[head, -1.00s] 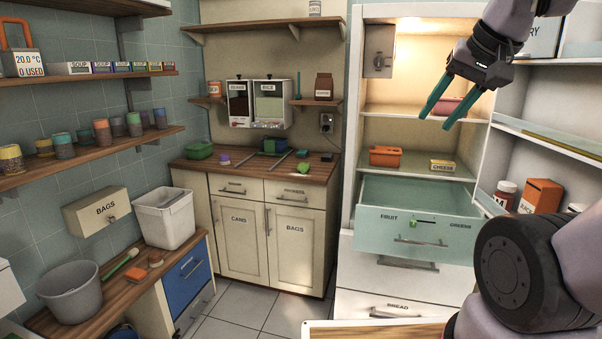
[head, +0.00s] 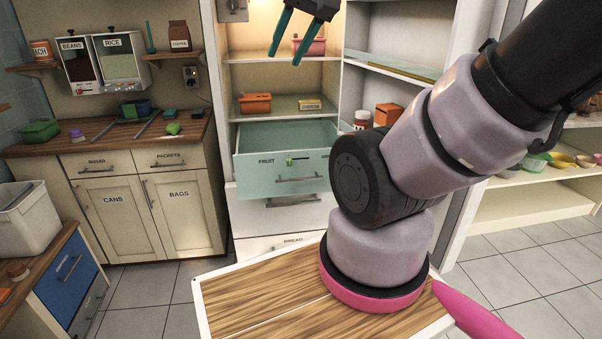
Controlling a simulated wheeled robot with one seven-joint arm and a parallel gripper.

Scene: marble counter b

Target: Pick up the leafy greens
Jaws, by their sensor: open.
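I cannot make out any leafy greens for certain. An open pale-green drawer (head: 255,178) labelled FRUIT sits low in the lit fridge-like cabinet; my arm covers its right end, and its inside looks empty where visible. A small bright-green item (head: 173,128) lies on the wooden counter to the left, too small to identify. My gripper (head: 286,58) is at the top of the head view, with teal fingers apart, pointing down and empty. It appears above the drawer in the picture, in front of the cabinet's upper shelves, touching nothing I can see.
An orange container (head: 255,103) and a cheese box (head: 310,104) stand on the shelf above the drawer. A pink container (head: 318,47) is on a higher shelf. A jar (head: 362,119) and an orange box (head: 388,113) stand on the right. The floor (head: 155,280) before the left cupboards is clear.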

